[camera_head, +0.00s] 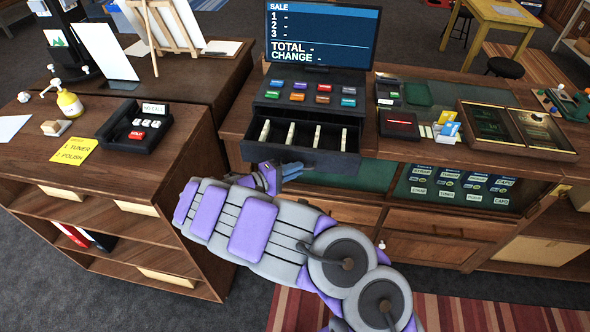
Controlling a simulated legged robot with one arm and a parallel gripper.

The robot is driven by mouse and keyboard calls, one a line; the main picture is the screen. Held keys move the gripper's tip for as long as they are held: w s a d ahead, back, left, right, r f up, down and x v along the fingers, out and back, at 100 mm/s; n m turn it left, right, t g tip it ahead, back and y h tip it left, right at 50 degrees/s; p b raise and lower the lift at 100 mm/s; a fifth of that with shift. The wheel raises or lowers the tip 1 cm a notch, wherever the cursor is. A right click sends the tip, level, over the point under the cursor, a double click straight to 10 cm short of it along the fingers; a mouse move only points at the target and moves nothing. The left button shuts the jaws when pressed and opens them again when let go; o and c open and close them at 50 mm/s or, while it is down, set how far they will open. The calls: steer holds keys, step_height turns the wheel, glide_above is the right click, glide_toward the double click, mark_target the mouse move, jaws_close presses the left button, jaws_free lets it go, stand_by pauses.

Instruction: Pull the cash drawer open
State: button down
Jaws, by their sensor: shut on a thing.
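The cash drawer (338,158) sticks out from under the black cash register (310,92) on the wooden counter. It is partly open, and several compartments with pale upright pieces show inside. My gripper (282,172) is at the drawer's front face, toward its left end. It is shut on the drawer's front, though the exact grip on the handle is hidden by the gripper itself. My purple and grey arm reaches up from the bottom of the view.
Right of the register are a card terminal (399,124) and an open wooden case (545,133). Floor in front holds a striped rug (500,312).

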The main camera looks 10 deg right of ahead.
steer(key=shift+w+a+f, duration=0.1)
steer(key=shift+w+f, duration=0.1)
steer(key=shift+w, duration=0.15)
steer(key=c, duration=1.5)
jaws_free()
steer(key=shift+w+d, duration=0.1)
steer(key=shift+d, duration=0.1)
steer(key=o, duration=0.3)
steer(key=shift+a, duration=0.5)
steer(key=shift+r, duration=0.1)
steer(key=p+v, duration=0.2)
steer(key=v, duration=1.5)
steer(key=shift+s+a, duration=0.2)
steer(key=shift+a, duration=0.1)
